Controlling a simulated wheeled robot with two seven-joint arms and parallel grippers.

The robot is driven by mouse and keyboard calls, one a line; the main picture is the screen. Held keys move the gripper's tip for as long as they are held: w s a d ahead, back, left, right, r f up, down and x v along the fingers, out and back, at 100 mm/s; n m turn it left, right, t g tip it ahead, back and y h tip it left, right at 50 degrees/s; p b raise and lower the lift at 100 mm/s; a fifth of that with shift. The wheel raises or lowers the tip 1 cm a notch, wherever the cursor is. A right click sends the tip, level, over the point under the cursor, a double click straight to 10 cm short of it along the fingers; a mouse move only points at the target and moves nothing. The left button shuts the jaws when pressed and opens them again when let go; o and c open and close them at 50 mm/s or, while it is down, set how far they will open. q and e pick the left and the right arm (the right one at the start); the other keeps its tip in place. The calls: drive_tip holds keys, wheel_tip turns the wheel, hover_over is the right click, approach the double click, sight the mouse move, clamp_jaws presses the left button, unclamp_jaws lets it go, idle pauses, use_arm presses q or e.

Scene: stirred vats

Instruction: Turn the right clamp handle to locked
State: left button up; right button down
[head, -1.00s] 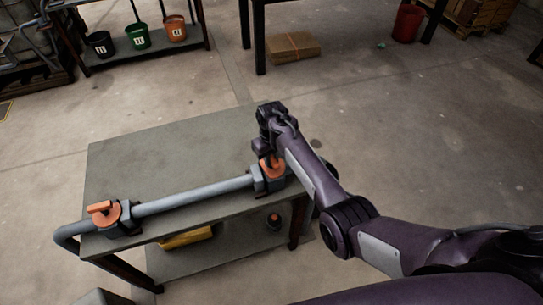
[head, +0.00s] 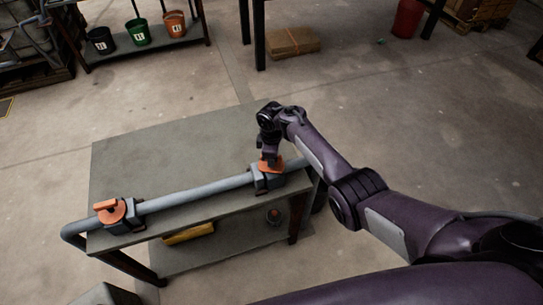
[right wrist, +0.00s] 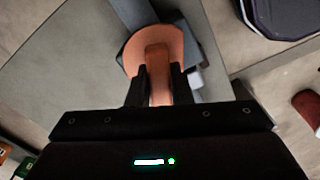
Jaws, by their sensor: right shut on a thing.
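The right clamp (head: 268,180) is a grey block with an orange handle (head: 271,167) on top, around the grey pipe near the table's right end. My right gripper (head: 269,158) reaches down onto this handle. In the right wrist view, the fingers of my right gripper (right wrist: 157,88) are shut on the bar of the orange handle (right wrist: 157,62), above its round orange base. The handle's exact angle is partly hidden by the gripper in the head view. My left gripper is not in view.
The left clamp (head: 119,215) with its orange handle sits at the other end of the pipe (head: 190,194). The grey table (head: 160,150) has a clear top behind the pipe. A lower shelf (head: 225,247) holds a yellow item. Buckets and a cardboard box (head: 292,41) stand far back.

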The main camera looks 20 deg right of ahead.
drive_tip(key=n, duration=0.4)
drive_tip(key=shift+n, duration=0.4)
idle(0.4)
drive_tip(key=c, duration=1.3)
unclamp_jaws()
wheel_tip(320, 180, up, 8)
drive_tip(key=shift+f+p, duration=0.1)
drive_tip(key=shift+p, duration=0.6)
